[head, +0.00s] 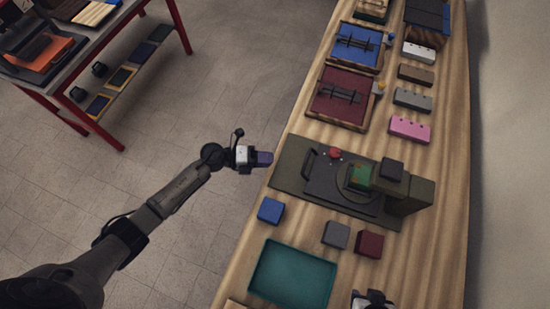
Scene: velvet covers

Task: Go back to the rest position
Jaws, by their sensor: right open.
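My left arm reaches in from the lower left, and its gripper (263,158) is at the left edge of the wooden bench, level with the dark press. Its tips look like a small purple-grey block, and I cannot tell whether they are open or hold something. My right gripper (372,300) shows only in part at the bottom edge, right of the teal tray; it is open, with nothing visible in it.
The wooden bench (445,215) carries a dark press (408,195) with a green block, a teal tray (292,276), and blue (271,210), grey (336,234) and maroon (369,243) blocks. Cases and coloured bars stand farther back. A red-framed table (110,40) is upper left. Floor between is clear.

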